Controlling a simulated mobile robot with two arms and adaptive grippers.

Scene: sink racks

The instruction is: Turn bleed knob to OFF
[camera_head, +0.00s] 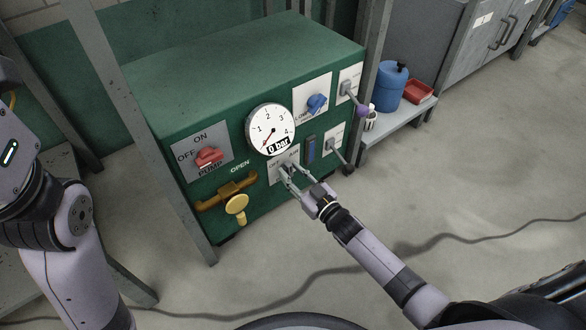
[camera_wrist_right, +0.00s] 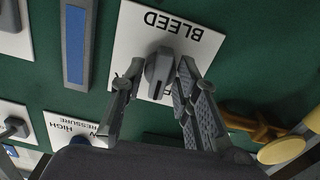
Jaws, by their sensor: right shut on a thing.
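The bleed knob (camera_wrist_right: 160,72) is grey with a dark slot. It sits on a white plate marked BLEED (camera_wrist_right: 196,45), which appears upside down in the right wrist view. My right gripper (camera_wrist_right: 161,78) has one finger on each side of the knob and is shut on it. In the head view my right gripper (camera_head: 288,170) reaches the lower middle of the green panel (camera_head: 250,80) and covers most of the knob. The knob's exact setting is hard to read. My left arm shows at the left edge; its gripper is out of view.
Around the knob are a round gauge (camera_head: 270,129) reading 0 bar, a red pump knob (camera_head: 208,156), a yellow valve (camera_head: 237,205), a blue knob (camera_head: 317,103) and grey levers at the right. A blue can (camera_head: 389,87) and red tray (camera_head: 417,91) stand farther right. Floor in front is open.

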